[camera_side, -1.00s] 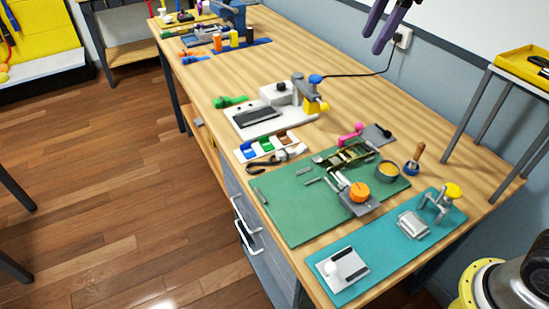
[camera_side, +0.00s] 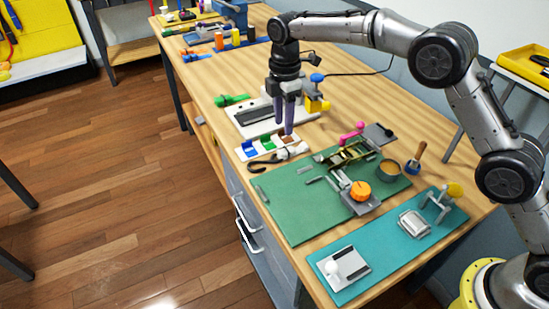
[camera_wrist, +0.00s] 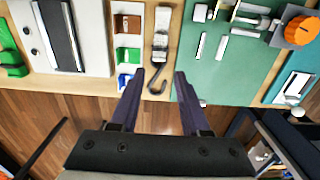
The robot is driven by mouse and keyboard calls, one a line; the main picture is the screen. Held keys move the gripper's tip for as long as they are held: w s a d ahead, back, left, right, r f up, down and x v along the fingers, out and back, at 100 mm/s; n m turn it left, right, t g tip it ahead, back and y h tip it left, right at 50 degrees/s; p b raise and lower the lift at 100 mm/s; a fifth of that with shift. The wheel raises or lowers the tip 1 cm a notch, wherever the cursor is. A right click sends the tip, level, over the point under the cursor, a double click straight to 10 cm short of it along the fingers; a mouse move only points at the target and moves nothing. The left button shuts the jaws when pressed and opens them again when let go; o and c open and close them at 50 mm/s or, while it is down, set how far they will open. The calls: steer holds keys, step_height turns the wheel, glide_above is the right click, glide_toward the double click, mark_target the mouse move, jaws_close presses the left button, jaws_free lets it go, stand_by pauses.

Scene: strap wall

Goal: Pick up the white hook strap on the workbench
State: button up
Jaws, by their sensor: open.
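The white hook strap (camera_wrist: 161,38) lies on the workbench (camera_side: 345,95). It is a pale bundled strap with a dark curved hook at its end, and it also shows in the side view (camera_side: 286,154). My gripper (camera_side: 283,128) points down above the bench, just behind the strap in the side view. In the wrist view my gripper (camera_wrist: 160,72) has its two purple fingers apart, with the hook end showing between the fingertips. Nothing is between the fingers at their height that I can make out as held.
A tray of blue, green and brown pieces (camera_side: 268,145) stands right beside the strap. A green mat (camera_side: 290,210) with a ratchet and an orange knob (camera_side: 361,191) lies on the other side. A white fixture (camera_side: 250,116) stands behind. The bench's front edge is close.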

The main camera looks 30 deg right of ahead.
mark_target(284, 150)
step_height(284, 150, down, 10)
steer(key=shift+d+r, duration=0.15)
stand_by(0.4)
steer(key=shift+c, duration=0.2)
jaws_close()
